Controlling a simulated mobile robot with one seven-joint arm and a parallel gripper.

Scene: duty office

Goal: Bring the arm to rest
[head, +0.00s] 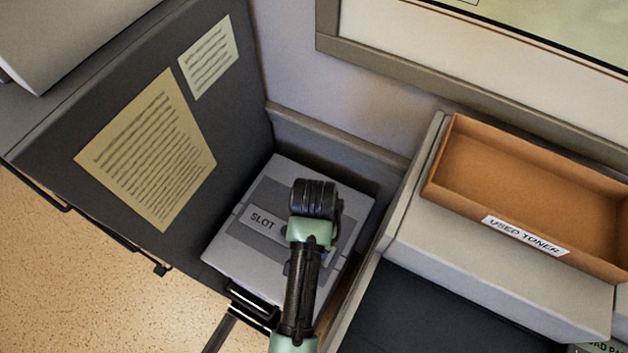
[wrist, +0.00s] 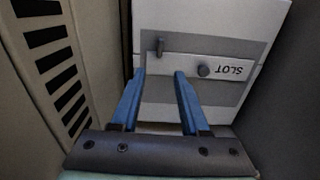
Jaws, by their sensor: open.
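My arm (head: 305,270) reaches down in the head view over a light grey box (head: 240,265) with a darker panel and a label reading SLOT. My gripper's fingers are hidden in that view behind the arm. In the wrist view my gripper (wrist: 160,75) shows two blue fingers, apart and with nothing between them. I cannot tell whether the fingertips touch the panel.
A vented beige wall (wrist: 25,90) and a dark wall (wrist: 285,120) flank the gripper closely. In the head view a dark panel with papers (head: 145,150) stands left. An empty orange-brown tray (head: 540,190) labelled USED TONER sits right on a beige unit (head: 490,280).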

